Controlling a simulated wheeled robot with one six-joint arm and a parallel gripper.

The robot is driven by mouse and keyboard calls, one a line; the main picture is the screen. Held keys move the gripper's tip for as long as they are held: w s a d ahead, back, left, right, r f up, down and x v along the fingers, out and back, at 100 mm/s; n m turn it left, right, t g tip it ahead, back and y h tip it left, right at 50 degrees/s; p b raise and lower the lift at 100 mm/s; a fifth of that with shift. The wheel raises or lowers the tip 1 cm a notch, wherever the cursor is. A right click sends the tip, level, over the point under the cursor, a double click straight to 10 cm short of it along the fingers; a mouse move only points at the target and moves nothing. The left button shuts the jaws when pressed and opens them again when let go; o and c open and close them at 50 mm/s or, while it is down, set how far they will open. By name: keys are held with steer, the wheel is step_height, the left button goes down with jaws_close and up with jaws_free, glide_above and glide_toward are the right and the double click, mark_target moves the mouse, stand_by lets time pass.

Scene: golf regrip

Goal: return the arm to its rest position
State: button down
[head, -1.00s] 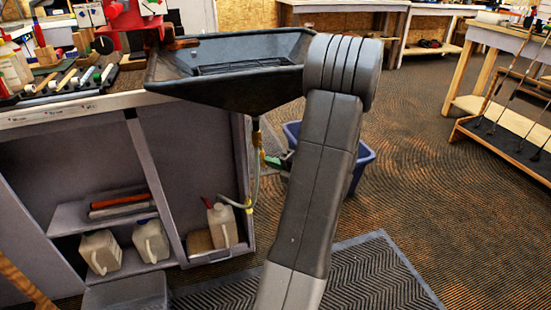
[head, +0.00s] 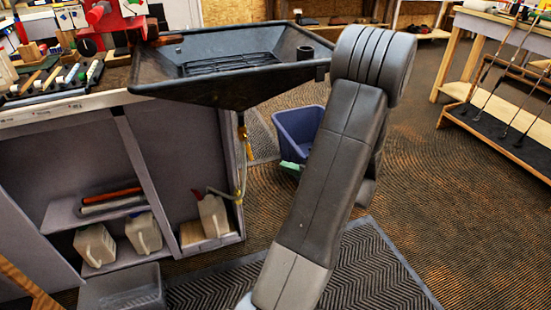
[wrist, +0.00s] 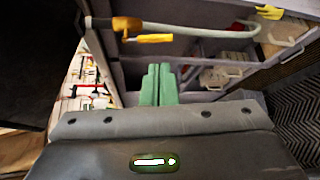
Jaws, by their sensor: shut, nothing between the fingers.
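My arm (head: 322,180) rises from the bottom of the head view, leans right and bends at a thick ribbed joint at the top right of centre. Beyond that joint the arm is mostly hidden behind itself. My gripper (wrist: 157,85) shows in the wrist view as two green fingers side by side, touching, with nothing between them. A green fingertip piece also shows in the head view (head: 292,167), low and left of the arm, in front of the blue bin. The gripper is clear of the bench.
A black funnel-shaped tray (head: 150,88) juts from the bench, close left of my arm joint. A drain hose (head: 241,170) hangs below it. A blue bin (head: 297,122) stands on the floor behind. Jugs (head: 95,245) sit in the cabinet. A club rack (head: 505,130) stands right, with open floor before it.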

steer(key=shift+v, duration=1.25)
steer(key=shift+a+f, duration=0.1)
steer(key=b+x, duration=0.3)
steer(key=x, duration=1)
steer(key=shift+w+a+r+b, duration=0.25)
steer(key=shift+w+r+b, duration=0.05)
steer(key=shift+w+b, duration=0.05)
